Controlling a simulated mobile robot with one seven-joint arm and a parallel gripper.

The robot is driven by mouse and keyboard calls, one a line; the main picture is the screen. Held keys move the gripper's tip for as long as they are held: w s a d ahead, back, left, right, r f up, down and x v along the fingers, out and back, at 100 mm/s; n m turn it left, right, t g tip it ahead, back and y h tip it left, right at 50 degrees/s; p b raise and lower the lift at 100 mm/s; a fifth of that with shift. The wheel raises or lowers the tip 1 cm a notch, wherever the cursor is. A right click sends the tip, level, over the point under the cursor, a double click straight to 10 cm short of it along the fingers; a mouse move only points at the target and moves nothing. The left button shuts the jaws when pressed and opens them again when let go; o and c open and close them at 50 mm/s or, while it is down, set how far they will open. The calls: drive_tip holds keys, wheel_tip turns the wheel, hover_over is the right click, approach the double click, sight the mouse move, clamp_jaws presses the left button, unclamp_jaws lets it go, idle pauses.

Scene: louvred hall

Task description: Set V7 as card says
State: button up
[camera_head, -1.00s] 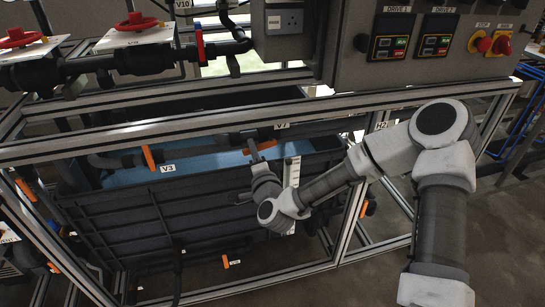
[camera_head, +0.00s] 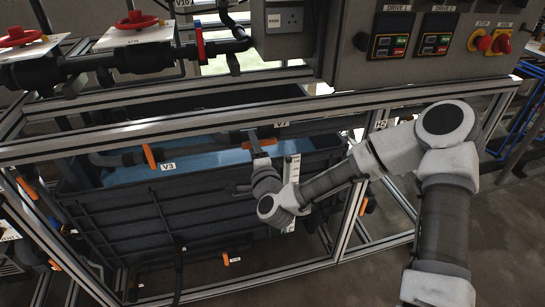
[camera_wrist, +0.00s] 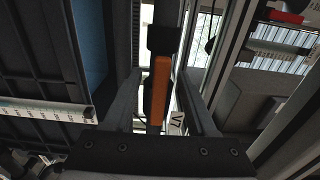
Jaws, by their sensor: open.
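The V7 valve's orange handle (camera_wrist: 160,88) lies between the two fingers of my gripper (camera_wrist: 163,95) in the wrist view. The fingers stand apart, with a gap visible on both sides of the handle. The V7 tag (camera_wrist: 176,122) is just right of the handle. In the head view, the V7 tag (camera_head: 282,125) is on the frame rail, and the orange handle (camera_head: 268,142) shows below it, partly hidden by my gripper (camera_head: 256,140). I cannot make out a card with a readable V7 setting.
A metal frame rail (camera_head: 180,138) runs just above the handle, close to my gripper. The V3 orange handle (camera_head: 149,156) is to the left. A dark tank (camera_head: 120,215) with blue inside is below. Drive controls (camera_head: 412,42) are above right.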

drive_tip(key=v, duration=0.7)
drive_tip(key=shift+s, duration=0.15)
idle(0.4)
